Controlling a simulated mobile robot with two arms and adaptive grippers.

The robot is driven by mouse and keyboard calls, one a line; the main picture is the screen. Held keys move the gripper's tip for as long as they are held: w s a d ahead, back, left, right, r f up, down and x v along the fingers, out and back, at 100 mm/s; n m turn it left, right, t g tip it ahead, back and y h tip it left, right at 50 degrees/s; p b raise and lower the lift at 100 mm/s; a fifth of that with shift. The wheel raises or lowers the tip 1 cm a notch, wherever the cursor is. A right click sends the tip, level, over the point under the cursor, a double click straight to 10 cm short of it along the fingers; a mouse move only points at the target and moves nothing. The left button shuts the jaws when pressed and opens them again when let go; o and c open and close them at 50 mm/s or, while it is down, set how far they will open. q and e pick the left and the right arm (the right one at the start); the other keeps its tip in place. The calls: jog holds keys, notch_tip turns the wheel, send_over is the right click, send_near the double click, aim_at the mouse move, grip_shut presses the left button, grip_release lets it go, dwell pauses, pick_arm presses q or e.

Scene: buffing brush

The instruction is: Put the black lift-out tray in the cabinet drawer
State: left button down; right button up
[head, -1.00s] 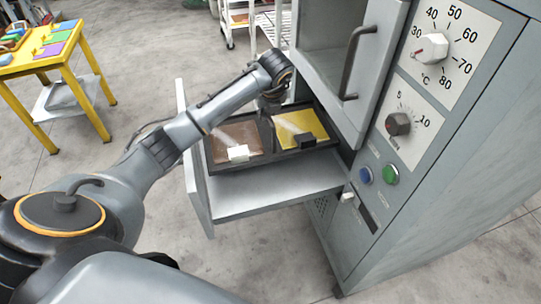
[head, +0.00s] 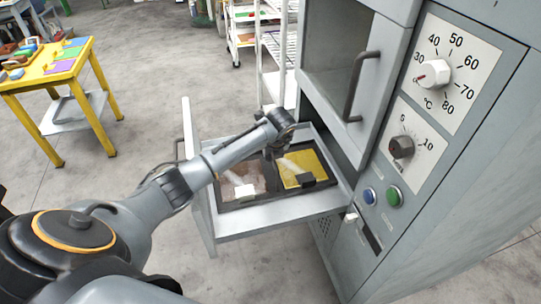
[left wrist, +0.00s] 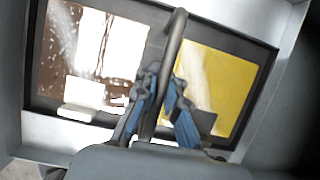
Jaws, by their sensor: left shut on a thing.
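The black lift-out tray (head: 262,198) is inside the outline of the pulled-out cabinet drawer (head: 285,223). It has two compartments, one brown with a white block, one yellow with a dark block. My left gripper (head: 271,152) is over the tray's middle, partly hidden by my wrist in the head view. In the left wrist view its blue fingers (left wrist: 160,108) are shut on the tray's curved dark handle (left wrist: 176,32). The tray's rim (left wrist: 228,38) looks level with the drawer there. I cannot tell whether the tray rests on the drawer floor.
The grey cabinet (head: 440,210) with dials and buttons stands right of the drawer. Its upper door handle (head: 358,85) juts out above the drawer. A yellow table (head: 75,75) is at the far left and a white wire cart (head: 275,60) behind. Floor between them is clear.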

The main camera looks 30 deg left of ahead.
pick_arm(q)
jog(key=shift+f, duration=0.1)
jog(key=c, duration=1.4)
grip_release()
jog(key=shift+r, duration=0.25)
jog(key=v, duration=1.1)
jog(key=shift+d, duration=0.1)
jog(key=shift+s+d+r, duration=0.1)
jog(key=shift+s+r, duration=0.05)
jog(key=shift+r, duration=0.2)
